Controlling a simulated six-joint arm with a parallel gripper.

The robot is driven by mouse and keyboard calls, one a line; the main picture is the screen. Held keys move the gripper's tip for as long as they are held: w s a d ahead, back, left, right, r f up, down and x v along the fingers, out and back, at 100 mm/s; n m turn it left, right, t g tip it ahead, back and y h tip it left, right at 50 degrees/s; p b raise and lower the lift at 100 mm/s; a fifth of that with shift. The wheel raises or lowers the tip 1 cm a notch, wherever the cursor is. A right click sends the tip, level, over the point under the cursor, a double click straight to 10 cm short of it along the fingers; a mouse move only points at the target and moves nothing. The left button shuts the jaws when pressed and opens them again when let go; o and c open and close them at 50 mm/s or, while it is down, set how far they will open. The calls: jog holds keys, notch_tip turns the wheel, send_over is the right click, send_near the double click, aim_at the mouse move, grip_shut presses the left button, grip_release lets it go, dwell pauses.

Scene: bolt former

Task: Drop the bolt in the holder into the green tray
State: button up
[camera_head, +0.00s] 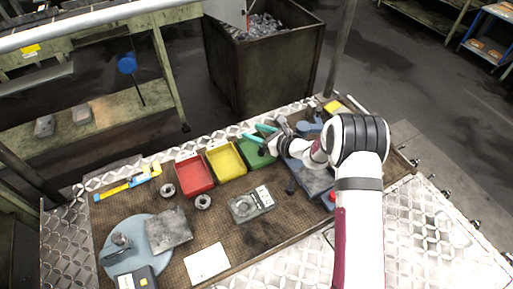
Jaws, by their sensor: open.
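The green tray (262,160) stands at the right end of a row of three trays, partly hidden by teal-handled pliers or a similar tool at its far side. My gripper (283,146) is open at the tray's right edge, small and partly hidden by my own arm. I cannot tell whether it touches anything. A small dark upright piece (291,187), perhaps a bolt, stands left of a blue-grey block (315,179), perhaps the holder. My arm covers part of this block, and I cannot make out a bolt in it for sure.
A red tray (194,177) and a yellow tray (226,162) stand left of the green one. A grey-green device (251,205), metal rings (203,202) and a white card (207,263) lie in front. A large scrap bin (262,75) stands behind the bench.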

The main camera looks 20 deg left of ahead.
jog(key=v, duration=1.6)
jog(key=shift+f, duration=0.1)
